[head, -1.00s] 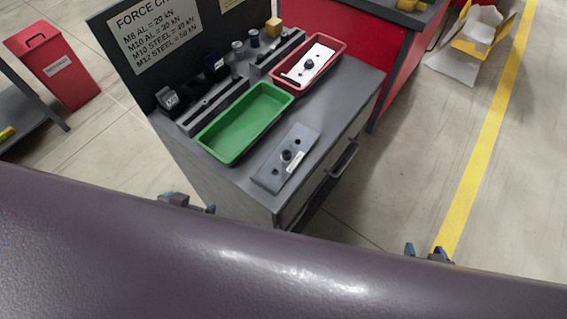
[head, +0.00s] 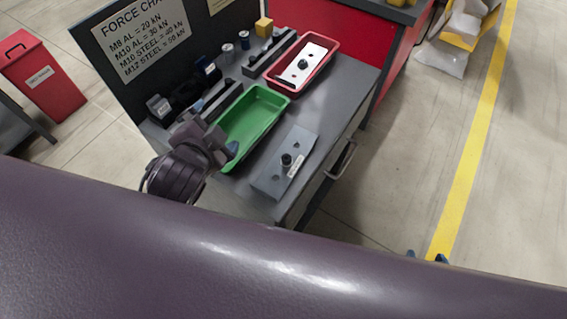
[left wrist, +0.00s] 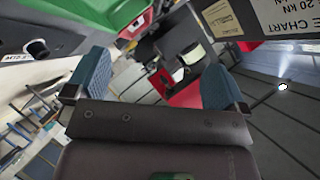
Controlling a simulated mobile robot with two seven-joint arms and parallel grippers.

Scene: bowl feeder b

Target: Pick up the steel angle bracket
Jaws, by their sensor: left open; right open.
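A grey metal part (head: 272,180) with holes, a dark knob and a small label lies on the near right of the grey cart top. My left gripper (head: 215,130) is above the cart at the near left edge of the green tray, apart from the grey part. In the left wrist view its two blue fingers (left wrist: 158,88) stand wide apart with nothing held between them. Only the blue fingertips of my right gripper (head: 427,257) show, low on the right over the floor, apart from each other.
The green tray (head: 226,164) looks empty. A red tray (head: 334,47) behind it holds a white plate (head: 310,60) with a dark knob. Dark holders and small cylinders line the force chart board (head: 110,65).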

